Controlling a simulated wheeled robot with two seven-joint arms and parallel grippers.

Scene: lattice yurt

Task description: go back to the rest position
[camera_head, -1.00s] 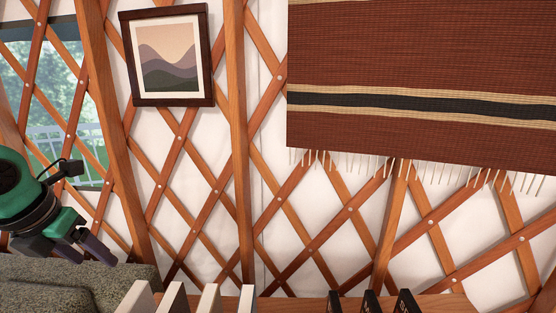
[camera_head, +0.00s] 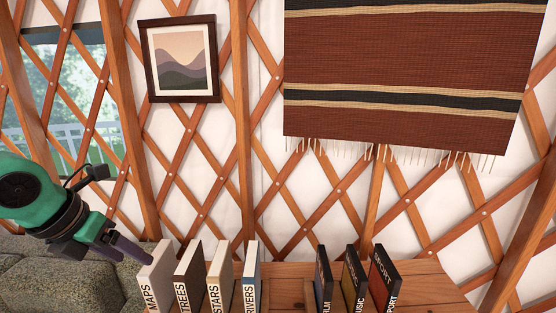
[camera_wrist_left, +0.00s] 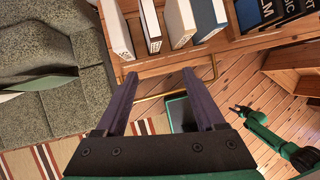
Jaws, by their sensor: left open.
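My left gripper (camera_head: 128,250) comes in from the left in the head view, dark-fingered on a green and black arm, in front of the sofa and left of the books. In the left wrist view its two fingers (camera_wrist_left: 160,82) are spread apart with nothing between them, pointing toward the shelf with the books. My right gripper is not in the head view. A green and black arm with a dark gripper (camera_wrist_left: 240,111) shows at the right of the left wrist view, over the wooden floor; its jaws are too small to read.
Upright books labelled MAPS (camera_head: 155,276), TREES (camera_head: 187,277), STARS (camera_head: 220,277) and RIVERS (camera_head: 251,277) stand on a wooden shelf (camera_head: 430,282), with dark books such as SPORT (camera_head: 383,278) farther right. A grey sofa (camera_head: 60,281) is at left. A picture (camera_head: 180,59) and rug (camera_head: 400,60) hang behind.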

